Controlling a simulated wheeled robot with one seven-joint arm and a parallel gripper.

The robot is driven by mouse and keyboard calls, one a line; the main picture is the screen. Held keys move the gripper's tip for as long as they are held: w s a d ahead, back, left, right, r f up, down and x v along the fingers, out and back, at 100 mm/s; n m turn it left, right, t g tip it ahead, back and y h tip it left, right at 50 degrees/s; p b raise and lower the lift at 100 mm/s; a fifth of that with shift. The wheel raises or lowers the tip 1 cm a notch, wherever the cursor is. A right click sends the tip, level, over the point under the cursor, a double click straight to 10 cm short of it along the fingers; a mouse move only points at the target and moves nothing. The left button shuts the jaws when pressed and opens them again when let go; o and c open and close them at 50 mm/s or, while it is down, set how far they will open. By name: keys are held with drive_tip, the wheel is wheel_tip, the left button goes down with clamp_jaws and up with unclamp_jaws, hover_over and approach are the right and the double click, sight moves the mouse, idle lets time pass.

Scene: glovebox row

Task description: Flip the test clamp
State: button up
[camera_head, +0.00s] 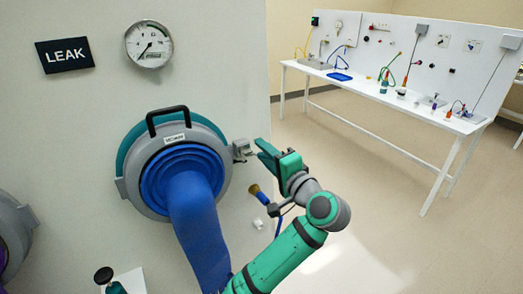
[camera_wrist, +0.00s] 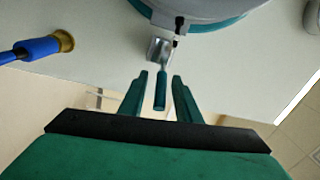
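The test clamp (camera_head: 241,150) is a small grey metal piece on the right side of the round glove port. In the wrist view it shows as a metal bracket (camera_wrist: 159,50) with a lever ending in a teal handle (camera_wrist: 161,92). The lever points toward my gripper (camera_wrist: 160,92). My gripper is open, and the handle appears between its two teal fingers, with a gap on both sides. In the head view my gripper (camera_head: 262,151) is just right of the clamp. The handle is hard to make out there.
The glove port (camera_head: 131,165) has a black handle and a hanging blue sleeve (camera_head: 197,225). A blue tool with a brass end (camera_head: 259,194) is below my gripper. A gauge (camera_head: 149,44) and LEAK sign (camera_head: 65,55) are above. A white bench (camera_head: 400,105) stands behind; floor between is clear.

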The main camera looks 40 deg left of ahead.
drive_tip(key=shift+x, duration=0.85)
